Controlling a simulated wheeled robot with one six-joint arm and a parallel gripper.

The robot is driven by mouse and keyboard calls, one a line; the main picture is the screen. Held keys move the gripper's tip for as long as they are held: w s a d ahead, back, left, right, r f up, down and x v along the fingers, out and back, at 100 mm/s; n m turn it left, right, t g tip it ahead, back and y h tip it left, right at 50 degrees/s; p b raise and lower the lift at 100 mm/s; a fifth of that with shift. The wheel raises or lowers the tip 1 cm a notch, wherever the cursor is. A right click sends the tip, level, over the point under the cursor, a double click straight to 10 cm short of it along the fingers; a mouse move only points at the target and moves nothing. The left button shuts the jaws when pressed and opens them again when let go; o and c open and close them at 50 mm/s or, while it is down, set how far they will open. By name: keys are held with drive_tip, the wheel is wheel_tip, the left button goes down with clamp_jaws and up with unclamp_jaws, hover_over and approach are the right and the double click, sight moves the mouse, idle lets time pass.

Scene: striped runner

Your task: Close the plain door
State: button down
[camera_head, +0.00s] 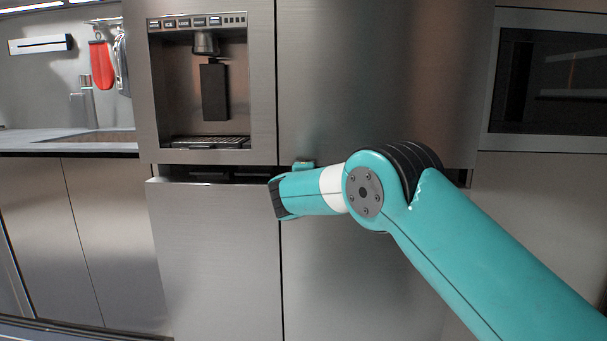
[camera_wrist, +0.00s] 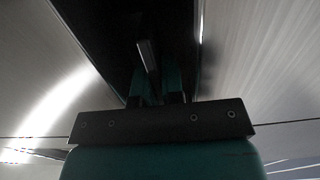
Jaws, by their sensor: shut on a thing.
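The plain door (camera_head: 380,75) is the brushed-metal upper right panel, to the right of the panel with the dispenser. It looks about level with that panel, but I cannot tell whether it is slightly ajar. In the head view my gripper (camera_head: 303,165) is mostly hidden behind my wrist, at the dark gap under the plain door, near its left edge. In the wrist view the fingers of my gripper (camera_wrist: 160,92) are close together on a thin dark bar (camera_wrist: 148,57). The bar stands in a dark gap between two metal surfaces, and which panel it belongs to is unclear.
The dispenser panel (camera_head: 262,90) is at the upper left. The lower left panel (camera_head: 215,255) appears to stick out slightly. A lower right panel (camera_head: 330,275) is behind my arm. A counter (camera_head: 70,148) is at the left and a dark-windowed appliance (camera_head: 550,80) at the right.

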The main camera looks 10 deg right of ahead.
drive_tip(key=shift+w+d+r, duration=0.1)
drive_tip(key=shift+d+r, duration=0.05)
drive_tip(key=shift+d, duration=0.05)
drive_tip(key=c, duration=1.5)
unclamp_jaws()
drive_tip(key=shift+r, duration=0.15)
drive_tip(key=shift+s+a, duration=0.1)
drive_tip(key=shift+s, duration=0.15)
drive_tip(key=v, duration=1.7)
drive_tip(key=shift+a+f+p, duration=0.1)
drive_tip(key=shift+f+p, duration=0.2)
drive_tip(key=shift+f, duration=0.05)
